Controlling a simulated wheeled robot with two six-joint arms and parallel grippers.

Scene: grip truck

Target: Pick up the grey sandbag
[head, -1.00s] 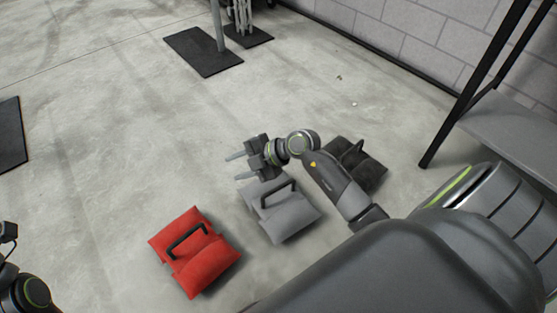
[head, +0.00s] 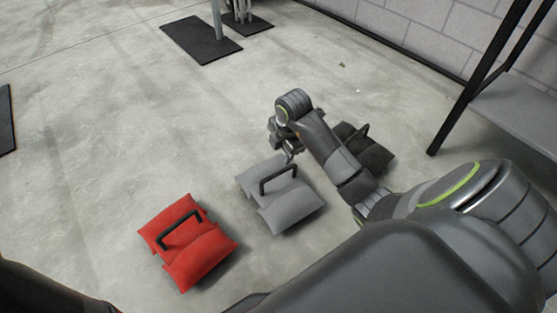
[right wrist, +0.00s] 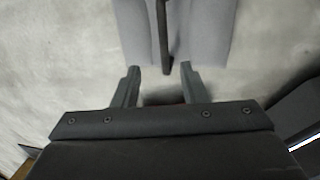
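The grey sandbag (head: 290,207) lies on the floor between a red and a black one, its dark handle (head: 262,186) standing up on top. My right gripper (head: 288,156) points down at the far right end of the grey sandbag, close to the handle; the arm partly hides it. In the right wrist view the two fingers (right wrist: 158,75) are apart. The handle (right wrist: 163,35) shows ahead between them, with the grey sandbag (right wrist: 207,35) on both sides. Nothing is held. My left gripper is out of view.
The red sandbag (head: 200,262) lies at the left and the black sandbag (head: 375,157) at the right behind my right arm. A dark-legged grey shelf (head: 520,115) stands at the right by the block wall. Black floor plates (head: 203,42) lie far back. The floor between is clear.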

